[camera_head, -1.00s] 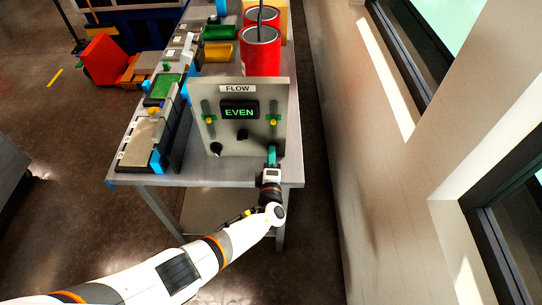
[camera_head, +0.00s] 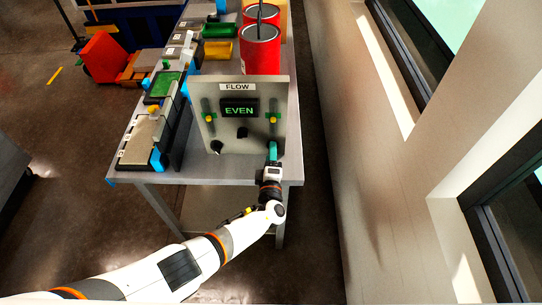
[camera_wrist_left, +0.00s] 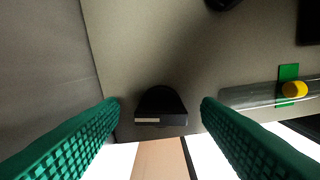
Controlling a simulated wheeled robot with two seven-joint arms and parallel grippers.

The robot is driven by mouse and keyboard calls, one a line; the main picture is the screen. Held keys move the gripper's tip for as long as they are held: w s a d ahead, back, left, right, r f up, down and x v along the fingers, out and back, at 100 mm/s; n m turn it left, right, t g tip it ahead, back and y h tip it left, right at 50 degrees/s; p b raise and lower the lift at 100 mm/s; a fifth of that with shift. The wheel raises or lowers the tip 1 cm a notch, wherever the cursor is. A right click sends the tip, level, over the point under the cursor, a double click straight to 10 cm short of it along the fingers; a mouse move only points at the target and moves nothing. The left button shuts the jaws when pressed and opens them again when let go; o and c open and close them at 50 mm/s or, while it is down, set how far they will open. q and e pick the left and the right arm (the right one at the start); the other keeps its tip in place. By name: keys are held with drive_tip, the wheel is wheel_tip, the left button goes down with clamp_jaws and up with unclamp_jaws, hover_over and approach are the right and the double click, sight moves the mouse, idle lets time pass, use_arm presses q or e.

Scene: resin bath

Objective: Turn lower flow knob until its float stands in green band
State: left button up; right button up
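The flow panel (camera_head: 225,140) stands on the table with a display (camera_head: 240,108) reading EVEN. Its left yellow float (camera_head: 209,121) and right yellow float (camera_head: 272,120) each sit at a green band. In the left wrist view, one float (camera_wrist_left: 294,90) overlaps its green band (camera_wrist_left: 288,72). Dark knobs show at the lower left (camera_head: 216,147) and middle (camera_head: 242,132). My left gripper (camera_head: 273,153) is at the panel's lower right and hides that corner. In the wrist view, its open green fingers (camera_wrist_left: 160,104) flank a black knob (camera_wrist_left: 161,105) with gaps on both sides. My right gripper is out of view.
Red cans (camera_head: 261,52) stand behind the panel. Trays (camera_head: 146,140) and small bins (camera_head: 221,51) line the table's left side. The table's front edge (camera_head: 215,182) is close to my arm. A wall (camera_head: 365,150) is at right, beyond a floor gap.

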use_arm(q)
drive_tip(key=shift+s, duration=0.1)
drive_tip(key=s, duration=1.1)
drive_tip(key=shift+s+p, duration=0.4)
